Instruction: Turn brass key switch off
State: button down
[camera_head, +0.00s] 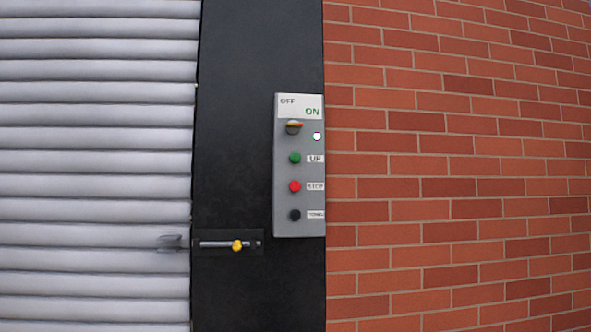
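The brass key switch (294,127) sits near the top of a grey control box (284,225) on a black post. Its handle looks brass and dark and lies roughly sideways. A label (299,106) above it reads OFF at the left and ON in green at the right. A small pale round light (317,136) is to the right of the switch. Which label the switch points to is hard to tell at this size. My gripper is not in view.
Below the switch are a green UP button (295,158), a red button (295,187) and a black button (295,215). A bolt with a yellow knob (237,246) is below left. A ribbed shutter (95,150) is left, a brick wall (450,170) right.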

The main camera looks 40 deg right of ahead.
aim_at(293, 127)
jog(key=k, duration=0.65)
jog(key=z, duration=0.6)
jog(key=i, duration=1.35)
jog(key=u, duration=0.25)
